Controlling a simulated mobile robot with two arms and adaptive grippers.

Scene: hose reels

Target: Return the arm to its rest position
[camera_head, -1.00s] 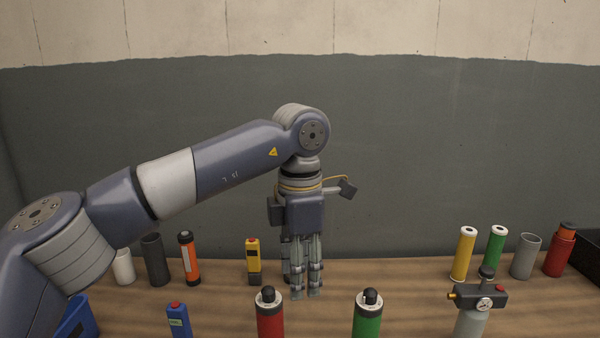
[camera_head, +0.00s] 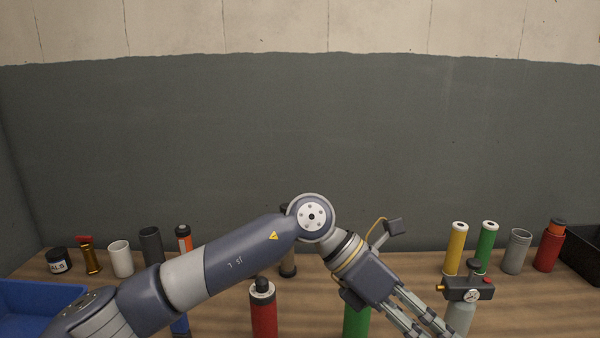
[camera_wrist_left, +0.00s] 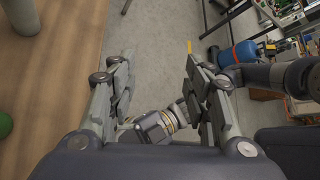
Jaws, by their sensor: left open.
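My left arm comes in from the left in the head view, with its elbow bent low over the table. My left gripper (camera_head: 430,322) points down and to the right, in front of the green cylinder (camera_head: 356,320), with its fingertips near the lower picture edge. In the left wrist view the left gripper (camera_wrist_left: 157,75) has its fingers spread apart, with nothing between them and floor beyond. A grey wrist with a yellow ring, seemingly my right gripper (camera_wrist_left: 160,125), shows beyond the fingers; its jaws cannot be made out.
A red cylinder (camera_head: 263,312) stands under the forearm. Yellow (camera_head: 455,248) and green tubes (camera_head: 485,248) line the back right. A blue bin (camera_head: 35,295) is at left. The wall above is clear.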

